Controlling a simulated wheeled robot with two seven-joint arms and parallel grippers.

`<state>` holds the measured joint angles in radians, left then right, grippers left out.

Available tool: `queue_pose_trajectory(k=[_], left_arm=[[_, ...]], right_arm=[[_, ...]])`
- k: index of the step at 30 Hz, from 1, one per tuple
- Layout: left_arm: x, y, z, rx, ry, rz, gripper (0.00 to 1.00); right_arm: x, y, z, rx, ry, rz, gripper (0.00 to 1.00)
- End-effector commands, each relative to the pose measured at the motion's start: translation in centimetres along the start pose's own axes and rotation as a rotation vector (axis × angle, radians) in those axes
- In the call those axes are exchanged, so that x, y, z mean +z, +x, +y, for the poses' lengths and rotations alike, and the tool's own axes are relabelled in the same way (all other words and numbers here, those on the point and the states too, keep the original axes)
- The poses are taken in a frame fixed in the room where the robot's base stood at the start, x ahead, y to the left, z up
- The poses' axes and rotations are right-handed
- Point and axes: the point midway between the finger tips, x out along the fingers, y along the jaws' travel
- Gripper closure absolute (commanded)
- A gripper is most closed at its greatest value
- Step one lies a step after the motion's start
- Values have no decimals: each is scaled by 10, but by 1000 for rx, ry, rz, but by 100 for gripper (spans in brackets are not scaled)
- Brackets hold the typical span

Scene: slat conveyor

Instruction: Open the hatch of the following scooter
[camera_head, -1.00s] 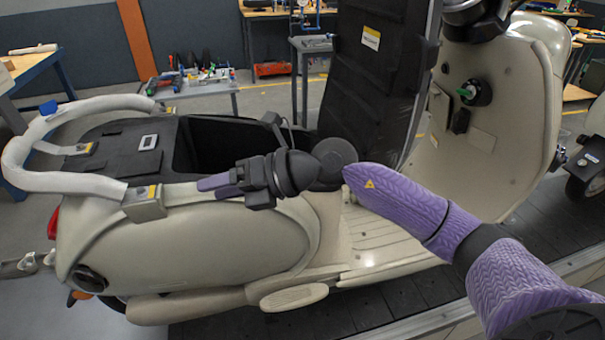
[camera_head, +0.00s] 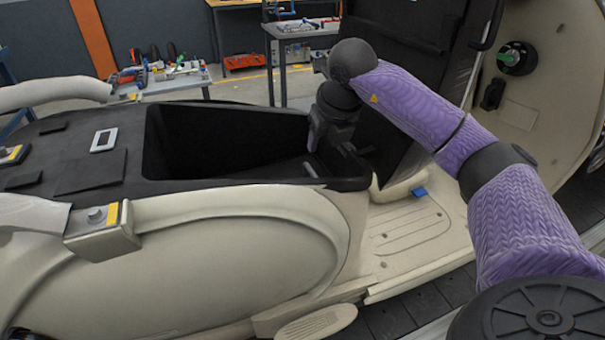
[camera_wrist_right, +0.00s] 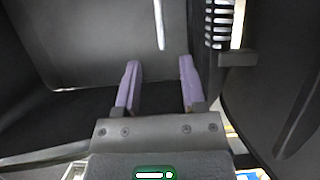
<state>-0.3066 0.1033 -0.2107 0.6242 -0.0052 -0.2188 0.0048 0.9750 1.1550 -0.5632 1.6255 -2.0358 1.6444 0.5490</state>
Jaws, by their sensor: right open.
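The cream scooter (camera_head: 230,235) stands side-on in the head view. Its hatch, a large black panel (camera_head: 425,75), stands raised at the front end of the open black storage compartment (camera_head: 230,140). My right gripper (camera_head: 318,150) points down at the compartment's front end, beside the raised panel; the dark wrist partly hides it. In the right wrist view its two purple fingers (camera_wrist_right: 159,75) are apart with nothing between them, in front of dark grey surfaces. I cannot tell whether they touch anything. My left gripper is not in view.
A green key switch (camera_head: 513,58) is on the front shield at right. A grey rail with a bolted bracket (camera_head: 105,230) runs along the near side. Work tables with tools (camera_head: 165,80) stand behind. The footboard (camera_head: 410,225) is mostly bare, with a small blue item on it.

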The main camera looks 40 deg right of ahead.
Motion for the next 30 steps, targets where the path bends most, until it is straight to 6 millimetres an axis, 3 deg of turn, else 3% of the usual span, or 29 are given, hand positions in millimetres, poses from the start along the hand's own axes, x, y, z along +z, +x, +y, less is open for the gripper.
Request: queue_pose_trajectory(k=[4,13,17,24,26,30], left_arm=[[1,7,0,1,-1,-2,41],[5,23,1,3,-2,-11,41],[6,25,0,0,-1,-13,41],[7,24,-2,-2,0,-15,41],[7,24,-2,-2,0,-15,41],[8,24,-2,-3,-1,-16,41]], right_arm=[[-2,21,1,2,1,5,48],[-2,88,1,3,0,3,48],[-1,100,1,3,-1,2,48],[0,100,1,2,-2,0,48],[-1,100,1,2,-2,0,56],[-1,100,1,2,-2,0,86]])
